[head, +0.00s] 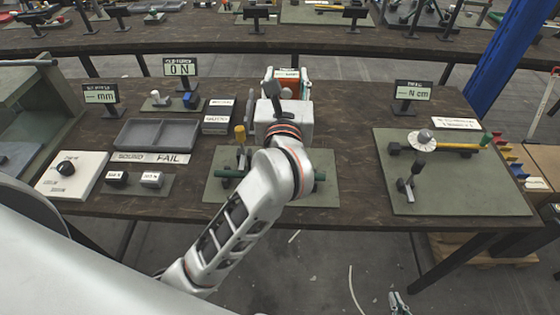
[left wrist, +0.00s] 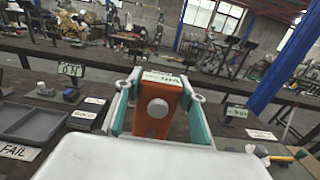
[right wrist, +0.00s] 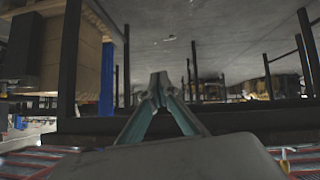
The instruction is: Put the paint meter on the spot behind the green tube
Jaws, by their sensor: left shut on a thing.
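The paint meter is an orange-red block with a light label and a round grey knob; it shows in the head view (head: 291,73) and the left wrist view (left wrist: 156,106). The spot behind the tube is hidden by my arm and gripper. My right gripper (right wrist: 160,88) is empty, fingertips together, low in front of the table (head: 400,303).
Left of the mat are a grey tray (head: 152,136), small dark boxes (head: 217,118) and label signs. To the right is another green mat (head: 460,195) with a dial fixture (head: 424,137). Dark tabletop is free between the mats.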

